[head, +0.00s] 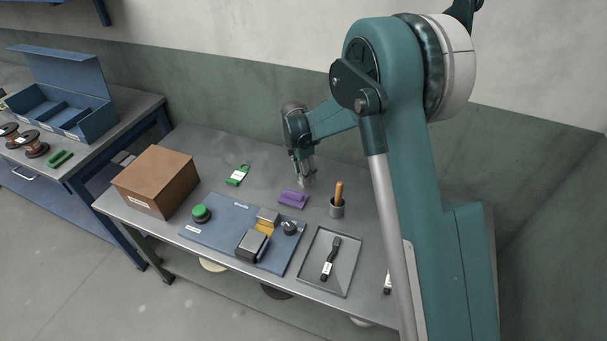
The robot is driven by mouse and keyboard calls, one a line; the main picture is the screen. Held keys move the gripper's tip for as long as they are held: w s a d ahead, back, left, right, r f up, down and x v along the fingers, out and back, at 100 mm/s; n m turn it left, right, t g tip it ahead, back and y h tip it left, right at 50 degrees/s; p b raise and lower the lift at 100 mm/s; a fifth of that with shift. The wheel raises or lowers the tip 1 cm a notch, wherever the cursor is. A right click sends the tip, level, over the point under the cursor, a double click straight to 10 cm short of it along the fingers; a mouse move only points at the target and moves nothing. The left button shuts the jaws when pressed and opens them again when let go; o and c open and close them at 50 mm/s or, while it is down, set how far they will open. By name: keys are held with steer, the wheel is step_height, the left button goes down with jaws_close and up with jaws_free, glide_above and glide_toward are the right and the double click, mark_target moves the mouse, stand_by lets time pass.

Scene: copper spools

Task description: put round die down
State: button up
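My gripper (307,182) points down over the back middle of the grey bench, just behind and right of a purple block (293,199). The fingers are small in this view; I cannot tell whether they are open or shut, or whether they hold anything. A green piece with a white label (237,175) lies to the left on the bench. A dark-handled tool with a white label (330,258) lies in a shallow grey tray (348,283) at the front right. I cannot tell which piece, if any, is the round die.
A blue base plate (215,232) carries a green button (201,213), a dark block (251,246) and a knob (290,227). A brown box (157,180) stands left. A cup (337,208) holds a wooden-handled tool. An open blue case (65,100) and copper spools (33,145) are on the left bench.

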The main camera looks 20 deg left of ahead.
step_height(320, 180, up, 12)
steer(key=s+p, duration=0.1)
steer(key=shift+a+f+p, duration=0.2)
steer(key=shift+a+p, duration=0.15)
steer(key=shift+a, duration=0.1)
stand_by(0.5)
stand_by(0.3)
steer(key=s+d+r+m+t, duration=0.1)
steer(key=s+d+r+m, duration=0.25)
steer(key=d+r, duration=0.55)
steer(key=s+d+r+m+t+y, duration=0.1)
steer(key=s+d+r+m, duration=0.3)
steer(key=d, duration=0.8)
steer(key=s+d+r+m, duration=0.2)
steer(key=d+r+m, duration=0.4)
steer(key=d+r, duration=0.4)
steer(key=s+d+r+m+t, duration=0.2)
steer(key=s+d+m, duration=0.4)
steer(key=s+d, duration=0.6)
steer(key=s+d+f+m+t, duration=0.1)
steer(key=s+d+f+m, duration=0.1)
steer(key=s+d+m, duration=0.2)
steer(key=s+d+f+m+t, duration=0.1)
steer(key=s+d+f+m, duration=0.1)
steer(key=s+d+m, duration=0.3)
steer(key=s+d, duration=0.3)
steer(key=shift+s+f, duration=0.25)
steer(key=shift+f, duration=0.05)
